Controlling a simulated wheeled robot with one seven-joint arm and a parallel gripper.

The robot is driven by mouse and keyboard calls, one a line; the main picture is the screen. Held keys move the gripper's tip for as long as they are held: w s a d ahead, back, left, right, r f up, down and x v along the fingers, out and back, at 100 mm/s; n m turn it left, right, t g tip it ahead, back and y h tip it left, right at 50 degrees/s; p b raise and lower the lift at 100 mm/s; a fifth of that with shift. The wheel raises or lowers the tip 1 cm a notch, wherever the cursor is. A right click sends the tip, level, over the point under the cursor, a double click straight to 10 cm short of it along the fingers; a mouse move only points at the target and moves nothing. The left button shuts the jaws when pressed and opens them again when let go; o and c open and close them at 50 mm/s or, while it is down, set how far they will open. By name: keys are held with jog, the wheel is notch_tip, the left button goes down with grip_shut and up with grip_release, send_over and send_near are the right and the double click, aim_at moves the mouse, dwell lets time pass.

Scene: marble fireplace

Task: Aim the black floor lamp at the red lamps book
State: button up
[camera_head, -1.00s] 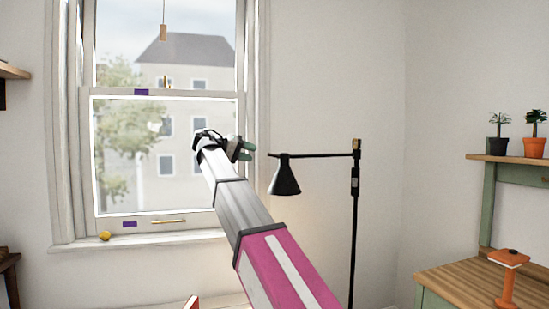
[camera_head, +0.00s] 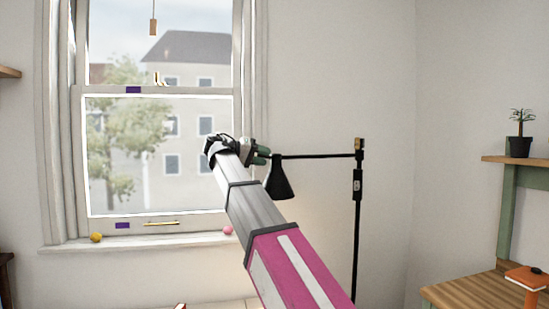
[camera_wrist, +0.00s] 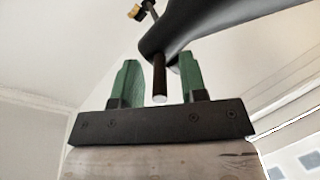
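The black floor lamp (camera_head: 357,220) stands right of the window, with a thin horizontal arm (camera_head: 318,156) and a cone shade (camera_head: 279,180) facing down. My gripper (camera_head: 264,155) is at the left end of that arm, just above the shade. In the wrist view its two green fingers (camera_wrist: 157,78) stand apart, on either side of a dark rod (camera_wrist: 159,75) with a pale tip. Gaps show between the rod and both fingers. The dark shade (camera_wrist: 215,22) fills the upper right there. I cannot make out the red lamps book; only a red sliver (camera_head: 180,306) shows at the bottom edge.
A wooden-topped green desk (camera_head: 470,292) with an orange object (camera_head: 527,276) stands at lower right, below a shelf with a potted plant (camera_head: 520,134). The window sill (camera_head: 140,241) holds a yellow ball (camera_head: 96,238) and a pink ball (camera_head: 228,230). The wall right of the lamp is bare.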

jog(key=shift+w+d+f, duration=0.1)
jog(key=shift+d, duration=0.25)
grip_shut()
